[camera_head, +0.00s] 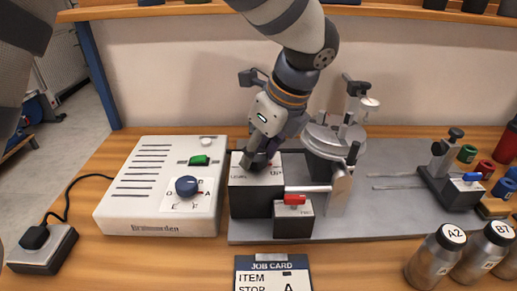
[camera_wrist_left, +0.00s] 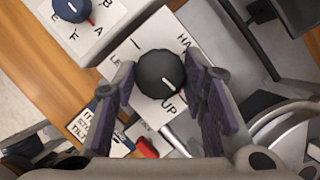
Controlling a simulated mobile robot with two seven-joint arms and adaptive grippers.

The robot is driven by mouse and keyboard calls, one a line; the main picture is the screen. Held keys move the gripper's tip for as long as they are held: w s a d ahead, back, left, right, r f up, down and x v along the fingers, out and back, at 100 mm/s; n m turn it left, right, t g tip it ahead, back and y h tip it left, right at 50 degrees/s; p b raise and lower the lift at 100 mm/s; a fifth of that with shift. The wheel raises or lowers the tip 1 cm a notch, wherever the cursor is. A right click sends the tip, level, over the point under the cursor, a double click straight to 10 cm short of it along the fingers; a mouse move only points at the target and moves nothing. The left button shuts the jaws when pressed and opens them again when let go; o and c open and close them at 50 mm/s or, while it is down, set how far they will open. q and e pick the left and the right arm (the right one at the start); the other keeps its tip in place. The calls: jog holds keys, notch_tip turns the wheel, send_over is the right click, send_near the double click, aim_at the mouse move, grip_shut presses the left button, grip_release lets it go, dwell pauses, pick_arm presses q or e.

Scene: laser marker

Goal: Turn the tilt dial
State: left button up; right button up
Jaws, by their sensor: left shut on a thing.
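The tilt dial (camera_wrist_left: 158,72) is a round black knob with a white pointer line, on a white plate (camera_wrist_left: 143,48) marked with words including UP. Its pointer slants toward UP at the lower right of the wrist view. In the head view the plate tops a black box (camera_head: 256,198), and the dial is mostly hidden by my gripper. My left gripper (camera_head: 260,164) reaches down onto the box top. In the wrist view its purple-padded fingers (camera_wrist_left: 163,85) stand on either side of the dial, shut on it. My right gripper is not in view.
A white box with a blue dial (camera_head: 187,186) and green switch (camera_head: 199,160) stands left. A small black box with a red switch (camera_head: 294,199) stands in front. A metal fixture (camera_head: 336,140) is close right. A job card (camera_head: 271,263) and labelled jars (camera_head: 436,256) lie nearer.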

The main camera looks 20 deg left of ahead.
pick_arm(q)
jog(key=shift+f+m, duration=0.1)
jog(key=shift+m, duration=0.4)
jog(key=o, duration=1.2)
jog(key=shift+c, duration=0.2)
jog(key=v, duration=1.2)
jog(key=shift+s, duration=0.25)
